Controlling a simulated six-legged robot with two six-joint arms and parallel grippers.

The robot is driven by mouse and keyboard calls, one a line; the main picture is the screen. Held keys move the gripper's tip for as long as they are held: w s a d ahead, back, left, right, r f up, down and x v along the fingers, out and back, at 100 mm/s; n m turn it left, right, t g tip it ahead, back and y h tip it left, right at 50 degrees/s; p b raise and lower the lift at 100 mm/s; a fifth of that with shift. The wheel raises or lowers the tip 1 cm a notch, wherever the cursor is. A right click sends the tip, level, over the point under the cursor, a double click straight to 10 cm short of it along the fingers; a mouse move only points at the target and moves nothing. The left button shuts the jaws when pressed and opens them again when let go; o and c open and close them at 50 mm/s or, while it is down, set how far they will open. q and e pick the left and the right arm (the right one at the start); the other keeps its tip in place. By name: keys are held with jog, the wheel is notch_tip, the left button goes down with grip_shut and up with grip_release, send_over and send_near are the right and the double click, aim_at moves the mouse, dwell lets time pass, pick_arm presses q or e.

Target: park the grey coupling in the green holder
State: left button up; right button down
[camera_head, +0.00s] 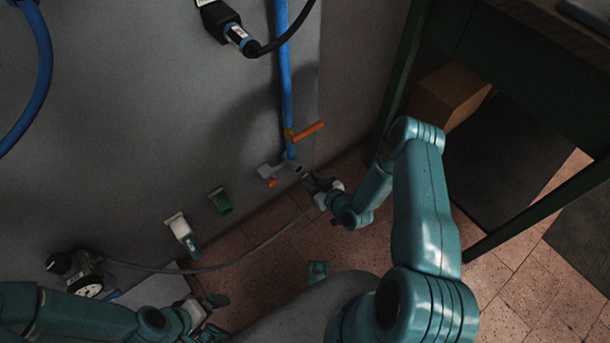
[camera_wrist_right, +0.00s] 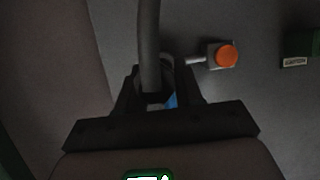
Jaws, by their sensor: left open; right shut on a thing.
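The green holder (camera_head: 221,200) is a small block low on the grey wall. In the right wrist view, a green labelled block (camera_wrist_right: 298,45) shows at the upper right. My right gripper (camera_head: 312,183) is close to the wall below the blue pipe, right of the green holder and apart from it. It is shut on the end of a grey hose (camera_wrist_right: 148,40), where the grey coupling (camera_wrist_right: 153,97) is largely hidden between the fingers. My left gripper (camera_head: 214,315) is open and low at the bottom left, away from the holder.
A blue pipe (camera_head: 286,90) with an orange lever (camera_head: 308,131) runs down to a grey fitting (camera_head: 270,172). An orange knob (camera_wrist_right: 226,56) sits beside the right gripper. A gauge device (camera_head: 88,279) stands lower left. A dark green table (camera_head: 470,55) stands at right.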

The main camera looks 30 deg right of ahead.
jog(key=shift+s+d, duration=0.1)
jog(key=shift+s, duration=1.3)
jog(key=shift+s, duration=0.2)
jog(key=s+a+p, duration=0.2)
jog(key=a+p, duration=0.5)
jog(key=a, duration=1.9)
dwell(0.5)
jog(key=shift+w+a+b, duration=0.1)
jog(key=shift+w+b, duration=0.5)
jog(key=shift+w, duration=1.85)
